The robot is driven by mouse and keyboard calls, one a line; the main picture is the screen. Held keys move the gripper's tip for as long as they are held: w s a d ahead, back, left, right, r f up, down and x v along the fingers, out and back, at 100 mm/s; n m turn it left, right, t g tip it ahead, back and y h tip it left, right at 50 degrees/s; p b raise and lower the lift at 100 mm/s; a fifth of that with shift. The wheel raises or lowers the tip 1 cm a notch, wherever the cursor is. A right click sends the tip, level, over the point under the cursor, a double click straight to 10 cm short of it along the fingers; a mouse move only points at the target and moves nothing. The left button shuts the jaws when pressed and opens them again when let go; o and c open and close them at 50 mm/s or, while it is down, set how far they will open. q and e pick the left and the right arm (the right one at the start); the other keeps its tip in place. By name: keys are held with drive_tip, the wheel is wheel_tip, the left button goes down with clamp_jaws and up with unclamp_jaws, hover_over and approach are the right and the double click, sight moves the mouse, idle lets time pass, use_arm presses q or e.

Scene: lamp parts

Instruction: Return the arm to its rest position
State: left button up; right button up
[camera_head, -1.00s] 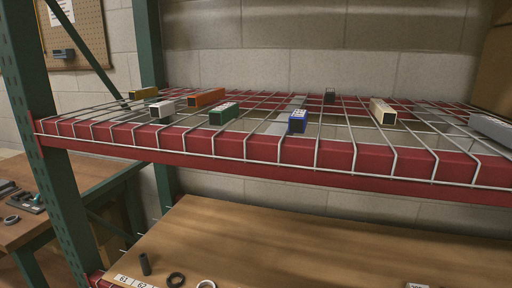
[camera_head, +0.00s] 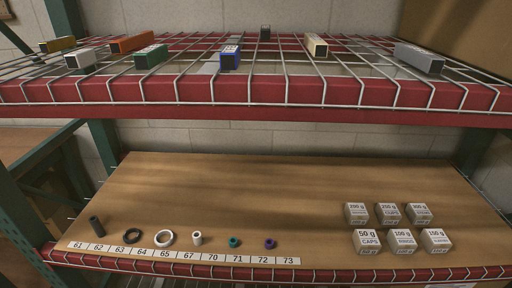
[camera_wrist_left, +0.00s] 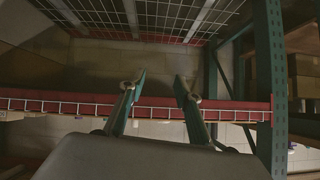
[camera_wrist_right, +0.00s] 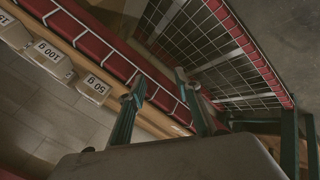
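My left gripper (camera_wrist_left: 160,88) is open and empty in the left wrist view, with a red shelf beam (camera_wrist_left: 60,101) beyond its fingers. My right gripper (camera_wrist_right: 160,85) is open and empty in the right wrist view, with the shelf's wire edge and red beam (camera_wrist_right: 95,45) beyond it. Neither gripper nor arm shows in the head view. No part is held. On the wooden lower shelf (camera_head: 270,190) stand a dark cylinder (camera_head: 97,227), a black ring (camera_head: 132,236), a white ring (camera_head: 164,238), a white sleeve (camera_head: 197,238), a teal ring (camera_head: 234,242) and a purple ring (camera_head: 270,244).
Several labelled white weight boxes (camera_head: 366,241) stand at the lower shelf's right. Coloured blocks, including a blue one (camera_head: 230,57) and a green one (camera_head: 151,56), lie on the upper wire shelf. A green post (camera_head: 22,225) bounds the left. The lower shelf's middle is clear.

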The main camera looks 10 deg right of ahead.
drive_tip(key=a+f+m+t+y+p, duration=0.1)
drive_tip(key=a+f+m+t+y, duration=0.1)
drive_tip(key=a+f+y, duration=0.3)
drive_tip(key=shift+a+f+m+t, duration=0.4)
drive_tip(key=shift+a+f, duration=1.35)
drive_tip(key=shift+a, duration=1.95)
